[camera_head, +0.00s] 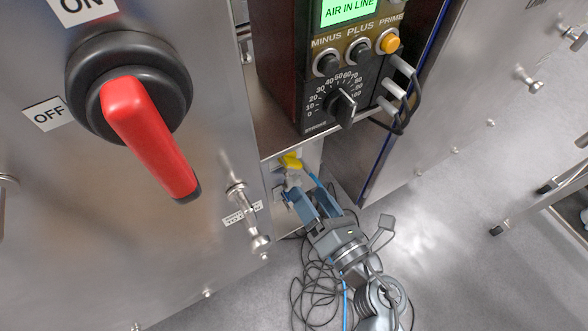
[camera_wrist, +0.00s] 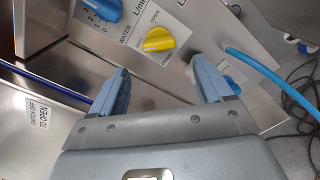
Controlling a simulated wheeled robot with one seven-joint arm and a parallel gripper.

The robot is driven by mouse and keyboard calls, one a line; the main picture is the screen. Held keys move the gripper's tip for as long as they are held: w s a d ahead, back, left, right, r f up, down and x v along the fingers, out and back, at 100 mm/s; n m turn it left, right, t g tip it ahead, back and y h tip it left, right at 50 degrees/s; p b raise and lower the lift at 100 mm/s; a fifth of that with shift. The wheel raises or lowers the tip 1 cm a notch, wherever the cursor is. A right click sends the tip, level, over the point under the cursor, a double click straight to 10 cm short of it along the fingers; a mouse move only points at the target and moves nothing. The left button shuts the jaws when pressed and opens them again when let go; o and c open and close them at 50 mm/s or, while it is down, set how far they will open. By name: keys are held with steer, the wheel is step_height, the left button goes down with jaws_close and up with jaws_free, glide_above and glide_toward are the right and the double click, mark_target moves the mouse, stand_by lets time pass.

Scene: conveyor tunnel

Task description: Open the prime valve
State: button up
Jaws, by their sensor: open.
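A yellow valve knob (camera_wrist: 158,40) is on a pale panel marked "WATER", in the upper middle of the wrist view. In the head view it shows as a small yellow handle (camera_head: 291,161) low in the recess beneath the control box. I read no "prime valve" label on it. My gripper (camera_head: 300,190) is open and empty, pointing up at this panel from below. In the wrist view my gripper (camera_wrist: 161,70) has its fingers spread on either side of the line to the yellow knob, which lies beyond the fingertips. No contact with the knob shows.
A blue knob (camera_wrist: 101,8) with a number scale is left of the yellow one. A blue hose (camera_wrist: 256,64) runs out rightward. The control box (camera_head: 355,75) reads "AIR IN LINE" and has a yellow PRIME button (camera_head: 390,43). A red switch handle (camera_head: 150,135) is at left. Loose cables (camera_head: 312,285) lie below.

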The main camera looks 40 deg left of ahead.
mark_target(293, 169)
steer(key=b+x, duration=0.1)
steer(key=x, duration=0.6)
steer(key=shift+w+a, duration=0.1)
steer(key=shift+a, duration=0.2)
steer(key=shift+r, duration=0.1)
steer(key=c, duration=1)
